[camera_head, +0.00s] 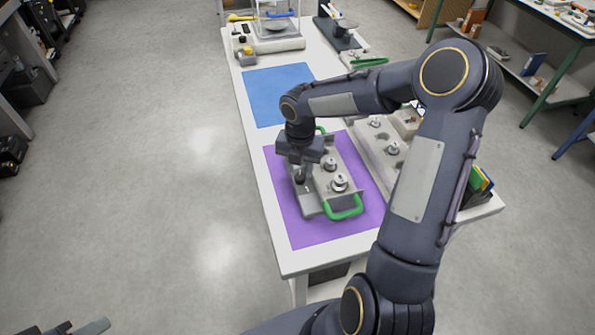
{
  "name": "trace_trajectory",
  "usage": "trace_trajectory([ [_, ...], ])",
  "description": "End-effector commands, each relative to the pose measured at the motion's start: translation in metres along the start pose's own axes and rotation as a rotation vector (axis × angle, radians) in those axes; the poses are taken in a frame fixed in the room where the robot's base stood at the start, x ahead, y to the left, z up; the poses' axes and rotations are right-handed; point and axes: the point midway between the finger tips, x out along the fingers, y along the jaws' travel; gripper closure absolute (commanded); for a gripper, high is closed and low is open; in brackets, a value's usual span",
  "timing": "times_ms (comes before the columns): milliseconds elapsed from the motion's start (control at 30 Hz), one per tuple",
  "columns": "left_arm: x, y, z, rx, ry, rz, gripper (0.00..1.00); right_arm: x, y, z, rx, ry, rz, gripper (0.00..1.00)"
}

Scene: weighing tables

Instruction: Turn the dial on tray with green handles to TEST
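The tray with green handles (318,205) lies on a purple mat (285,222). Its near green handle (344,208) shows fully; the far one (320,130) is partly hidden behind my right arm. Silver weights or knobs (339,182) stand on the tray's right part. My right gripper (301,181) points down over the tray's left part, at a small dark part that may be the dial. The fingers and wrist cover it, so the dial's setting, any contact and the finger gap cannot be made out. Part of my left gripper (78,328) seems to show at the bottom left edge, cut off.
A second tray (365,150) with metal pieces lies to the right, partly behind my arm. A blue mat (275,92) is clear farther back. A balance (275,35) and another instrument (340,32) stand at the table's far end. The floor at left is open.

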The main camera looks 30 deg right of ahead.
Motion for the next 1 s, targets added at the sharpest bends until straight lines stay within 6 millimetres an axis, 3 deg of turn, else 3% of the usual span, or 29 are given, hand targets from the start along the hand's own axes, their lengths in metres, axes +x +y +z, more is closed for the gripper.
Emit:
trace_trajectory([
  [200,0.000,0.000,0.000,0.000,0.000,0.000,0.64,0.019,0.000,0.000,0.002,0.000,-0.001,0.64],
  [467,0.000,0.000,0.000,0.000,0.000,0.000,0.64,0.020,0.000,0.000,0.003,0.000,0.000,0.64],
  [700,0.000,0.000,0.000,0.000,0.000,0.000,0.64,0.020,0.000,0.000,0.003,0.000,0.000,0.94],
  [1000,0.001,-0.001,0.001,0.000,0.000,0.000,0.64,0.020,0.000,0.000,0.034,-0.001,0.000,0.96],
])
